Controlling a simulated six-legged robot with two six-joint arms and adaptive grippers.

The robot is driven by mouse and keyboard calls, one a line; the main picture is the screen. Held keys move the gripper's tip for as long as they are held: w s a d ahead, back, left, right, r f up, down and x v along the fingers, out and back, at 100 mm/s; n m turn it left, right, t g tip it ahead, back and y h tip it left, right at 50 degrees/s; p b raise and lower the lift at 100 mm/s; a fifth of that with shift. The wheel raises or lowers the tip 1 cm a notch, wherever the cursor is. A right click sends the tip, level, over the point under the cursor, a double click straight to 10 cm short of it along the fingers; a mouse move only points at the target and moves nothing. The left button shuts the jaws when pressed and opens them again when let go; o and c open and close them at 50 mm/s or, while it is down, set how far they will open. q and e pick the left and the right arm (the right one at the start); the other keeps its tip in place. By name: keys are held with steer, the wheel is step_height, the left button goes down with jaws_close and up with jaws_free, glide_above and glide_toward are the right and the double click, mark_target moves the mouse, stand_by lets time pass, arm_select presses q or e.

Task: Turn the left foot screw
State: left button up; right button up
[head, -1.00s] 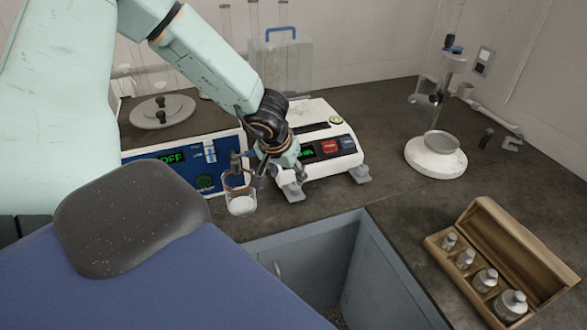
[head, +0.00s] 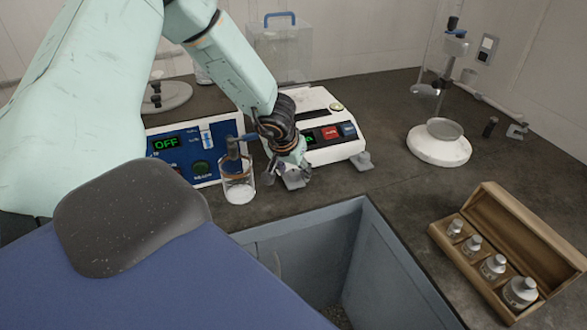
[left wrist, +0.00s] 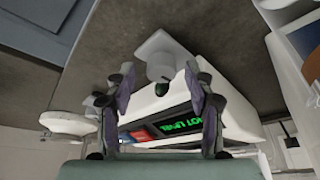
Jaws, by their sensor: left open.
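The white balance (head: 344,150) stands on the dark bench, with red and blue keys and a green display. In the left wrist view the display (left wrist: 184,126) appears to read "NOT LEVEL". Its left foot screw, on a grey foot (head: 297,181), is at the front left corner and partly hidden by my left gripper (head: 288,172). In the left wrist view that foot (left wrist: 163,55) lies ahead, between the two open fingers (left wrist: 160,85). The fingers are apart, with nothing held; whether they touch the screw I cannot tell. My right gripper is not in view.
A glass beaker (head: 238,187) stands close left of my gripper, before a blue unit (head: 185,150) reading OFF. A wooden weight box (head: 500,235) and a white-based stand (head: 439,145) are at right.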

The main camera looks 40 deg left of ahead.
arm_select(q)
steer(key=shift+a+f, duration=0.1)
steer(key=shift+a, duration=0.05)
steer(key=c, duration=0.8)
jaws_close()
